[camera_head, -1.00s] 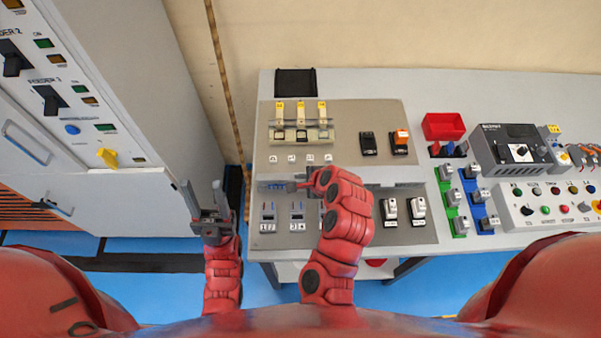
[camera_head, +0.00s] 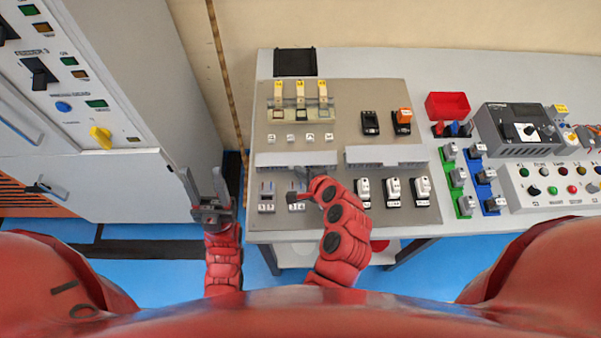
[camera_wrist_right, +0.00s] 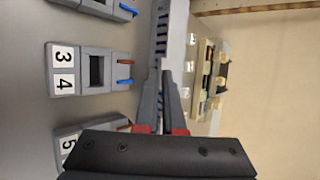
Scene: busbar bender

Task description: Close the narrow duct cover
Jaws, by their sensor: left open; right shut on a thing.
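The narrow duct cover (camera_head: 296,159) is a light grey strip at the left of the grey panel, above the numbered terminals. In the right wrist view it is a pale strip (camera_wrist_right: 180,32) beside the slotted duct (camera_wrist_right: 161,30), where blue wire shows. My right gripper (camera_head: 300,188) is at the near side of this duct, by the terminals. It is shut, with its fingers (camera_wrist_right: 162,98) along the strip's edge; the exact contact is partly hidden. My left gripper (camera_head: 207,190) is open and empty, left of the bench.
A second duct cover (camera_head: 385,155) lies to the right. Terminal blocks (camera_wrist_right: 90,70) sit close to my right fingers. Breakers (camera_head: 393,190), a red bin (camera_head: 447,105) and a button box (camera_head: 555,187) stand further right. A grey cabinet (camera_head: 110,185) stands at the left.

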